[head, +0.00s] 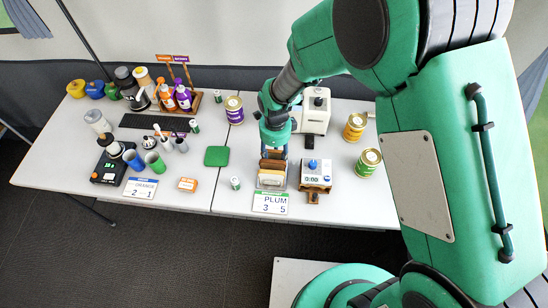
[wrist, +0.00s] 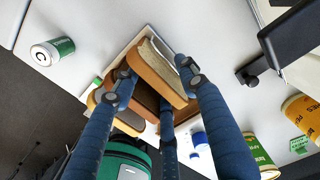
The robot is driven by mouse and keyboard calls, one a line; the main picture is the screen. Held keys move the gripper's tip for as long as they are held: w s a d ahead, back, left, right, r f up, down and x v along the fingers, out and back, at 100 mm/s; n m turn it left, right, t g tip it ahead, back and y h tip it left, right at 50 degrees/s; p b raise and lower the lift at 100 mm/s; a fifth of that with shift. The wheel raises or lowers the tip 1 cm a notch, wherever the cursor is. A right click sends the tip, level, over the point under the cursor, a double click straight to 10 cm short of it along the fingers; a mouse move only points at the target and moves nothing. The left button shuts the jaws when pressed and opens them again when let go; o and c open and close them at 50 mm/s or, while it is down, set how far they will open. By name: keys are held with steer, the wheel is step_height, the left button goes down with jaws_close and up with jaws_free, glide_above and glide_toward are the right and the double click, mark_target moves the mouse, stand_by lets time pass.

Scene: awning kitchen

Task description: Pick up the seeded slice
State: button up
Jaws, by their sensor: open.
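Several bread slices (head: 271,165) stand upright in a small rack (head: 272,185) behind the PLUM sign. In the wrist view, a slice with a tan crust and pale face (wrist: 163,68) is nearest, with a darker brown slice (wrist: 145,99) behind it and more slices (wrist: 128,119) beyond. I cannot make out seeds clearly enough to say which is the seeded slice. My gripper (head: 274,150) is directly over the slices, pointing down. In the wrist view its blue fingers (wrist: 158,78) are open, spread around the near slices, and partly hide them. I cannot tell whether they touch.
The PLUM sign (head: 271,203) is in front. A small green-labelled can (head: 235,183) and a green mat (head: 217,156) are left, with clear table between.

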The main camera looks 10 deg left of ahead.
steer(key=c, duration=1)
steer(key=shift+r, duration=0.1)
step_height(320, 180, up, 10)
steer(key=shift+f+p, duration=0.1)
steer(key=shift+p, duration=1.15)
